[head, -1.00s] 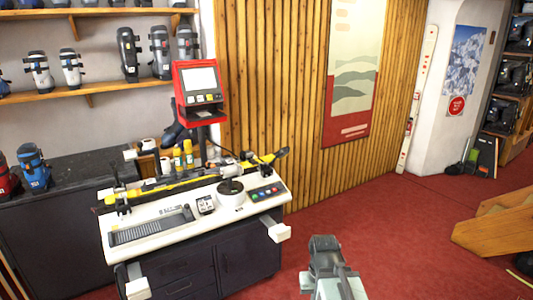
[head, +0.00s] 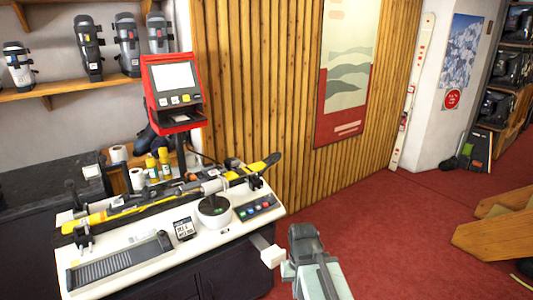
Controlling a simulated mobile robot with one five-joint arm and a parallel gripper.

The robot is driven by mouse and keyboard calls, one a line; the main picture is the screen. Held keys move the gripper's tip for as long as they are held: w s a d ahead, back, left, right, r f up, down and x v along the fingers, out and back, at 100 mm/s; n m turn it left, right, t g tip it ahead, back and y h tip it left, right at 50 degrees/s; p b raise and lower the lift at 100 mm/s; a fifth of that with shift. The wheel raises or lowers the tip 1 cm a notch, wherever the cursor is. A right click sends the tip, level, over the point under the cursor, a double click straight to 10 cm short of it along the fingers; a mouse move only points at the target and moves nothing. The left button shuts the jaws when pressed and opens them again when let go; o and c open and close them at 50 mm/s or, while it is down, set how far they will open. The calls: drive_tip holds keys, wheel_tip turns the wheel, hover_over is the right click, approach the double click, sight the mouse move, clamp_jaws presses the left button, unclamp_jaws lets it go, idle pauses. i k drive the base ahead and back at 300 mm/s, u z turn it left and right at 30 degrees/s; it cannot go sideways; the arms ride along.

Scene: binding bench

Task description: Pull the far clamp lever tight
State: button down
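A long yellow and black ski (head: 150,200) lies along the back of the white bench (head: 225,235). A dark clamp (head: 84,236) stands by its left end and another dark clamp (head: 254,181) by its right end. A white block-ended handle (head: 272,254) sticks out from the bench's front right corner. I cannot tell which part is the far clamp lever, or how tight it is. My gripper (head: 304,238) shows as a dark grey end on my pale arm, low in the picture, right of the handle and apart from the bench. Its fingers are not clear.
A red-framed screen (head: 173,85) stands behind the bench. Red floor (head: 400,225) is clear to the right. A wooden step (head: 490,235) stands far right.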

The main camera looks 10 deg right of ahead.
sight(257, 178)
drive_tip(key=i, duration=0.85)
drive_tip(key=u, duration=0.6)
drive_tip(key=i, duration=0.85)
drive_tip(key=u, duration=0.4)
drive_tip(key=k, duration=0.8)
drive_tip(key=u, duration=0.15)
drive_tip(key=i, duration=0.8)
drive_tip(key=z, duration=0.05)
